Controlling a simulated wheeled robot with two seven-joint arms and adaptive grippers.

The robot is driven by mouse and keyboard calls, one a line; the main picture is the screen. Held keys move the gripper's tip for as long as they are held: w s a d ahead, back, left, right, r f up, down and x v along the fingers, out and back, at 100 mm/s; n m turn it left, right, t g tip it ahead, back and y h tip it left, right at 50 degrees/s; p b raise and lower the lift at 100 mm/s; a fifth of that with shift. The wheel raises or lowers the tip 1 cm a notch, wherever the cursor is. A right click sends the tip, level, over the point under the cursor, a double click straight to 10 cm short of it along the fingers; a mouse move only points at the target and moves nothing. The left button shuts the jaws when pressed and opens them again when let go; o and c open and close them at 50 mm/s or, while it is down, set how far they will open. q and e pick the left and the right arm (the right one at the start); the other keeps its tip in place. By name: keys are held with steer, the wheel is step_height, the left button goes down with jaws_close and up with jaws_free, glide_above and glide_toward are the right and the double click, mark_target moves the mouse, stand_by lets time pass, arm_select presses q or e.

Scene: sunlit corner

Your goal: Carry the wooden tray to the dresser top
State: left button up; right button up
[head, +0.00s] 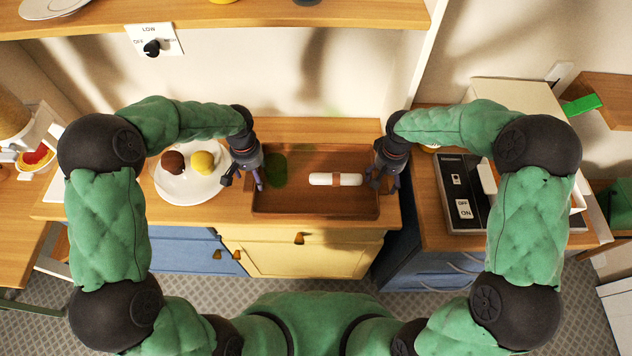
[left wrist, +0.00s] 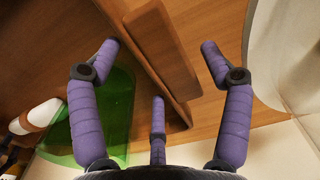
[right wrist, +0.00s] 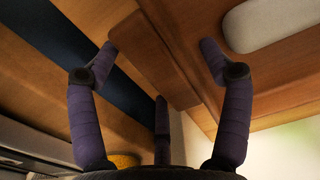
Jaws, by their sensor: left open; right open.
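The wooden tray (head: 315,205) lies on a wooden top above yellow and blue doors. A white roll with a brown band (head: 322,179) and a green see-through piece (head: 277,168) lie in it. My left gripper (head: 243,184) is open at the tray's left end; in the left wrist view its fingers (left wrist: 160,45) are spread around a block-like handle (left wrist: 163,45). My right gripper (head: 382,186) is open at the right end, its fingers (right wrist: 160,50) spread around the other handle (right wrist: 160,60). Neither grips it. Which surface is the dresser top is unclear.
A white plate (head: 185,190) with a brown and a yellow round item stands close left of my left gripper. Right, across a dark gap, a unit with blue drawers (head: 424,272) carries a black switch panel (head: 460,190). A shelf (head: 260,18) crosses above.

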steer(key=shift+r, duration=0.15)
arm_select(q)
step_height(320, 180, up, 11)
arm_select(e)
step_height(320, 180, up, 12)
stand_by(0.6)
stand_by(0.4)
